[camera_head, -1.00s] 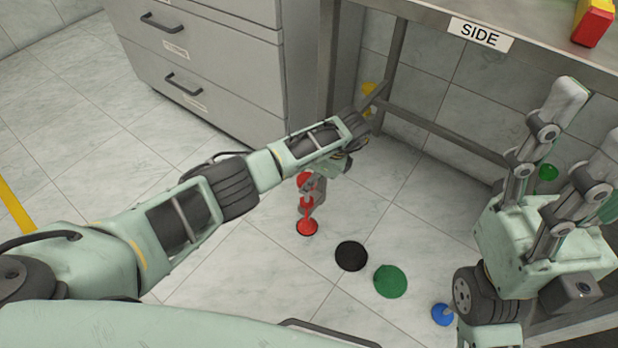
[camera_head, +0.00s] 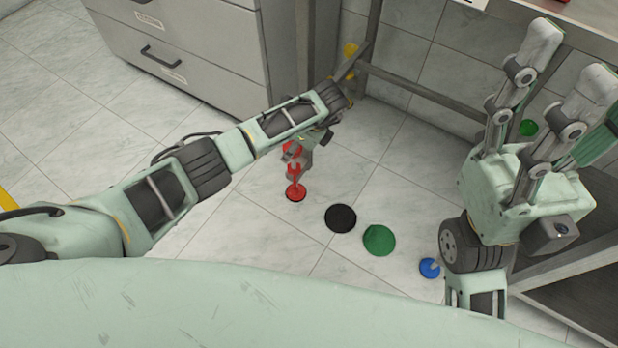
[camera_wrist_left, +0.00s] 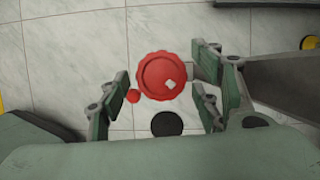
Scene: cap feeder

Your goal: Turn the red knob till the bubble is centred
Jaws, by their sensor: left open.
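The red knob (camera_head: 292,149) is partly hidden by my left gripper in the head view; a red foot (camera_head: 296,193) shows on the floor below it. In the left wrist view the round, scalloped red knob (camera_wrist_left: 160,72) has a small white mark near its lower right. My left gripper (camera_wrist_left: 162,88) is open, with fingers on both sides of the knob; small gaps seem to show. My right gripper (camera_head: 568,62) is raised at the right, fingers spread and apparently empty. No bubble can be made out in either view.
A black disc (camera_head: 341,218), a green disc (camera_head: 379,240) and a blue foot (camera_head: 429,267) are on the tiled floor. A yellow knob (camera_head: 350,50) and a green knob (camera_head: 528,127) show near the metal frame (camera_head: 420,87). Grey drawers (camera_head: 190,50) stand behind my left arm.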

